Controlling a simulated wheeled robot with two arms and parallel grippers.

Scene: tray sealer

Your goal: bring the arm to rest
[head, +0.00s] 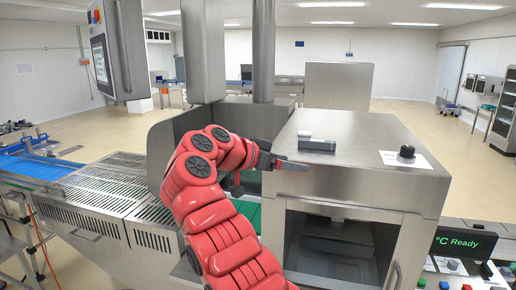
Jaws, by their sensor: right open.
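My right arm, red and jointed, rises from the bottom of the head view and bends to the right at its wrist. My right gripper (284,163) is open at the end of it, in front of the left upper edge of the steel sealer housing (360,140). I see nothing between its fingers. Whether it touches the housing I cannot tell. My left gripper is not in view.
A black knob (407,152) and a small grey block (317,144) sit on the housing top. A control panel with a green "Ready" display (458,242) is at the lower right. A slatted steel machine (110,195) and a blue conveyor (38,165) stand left.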

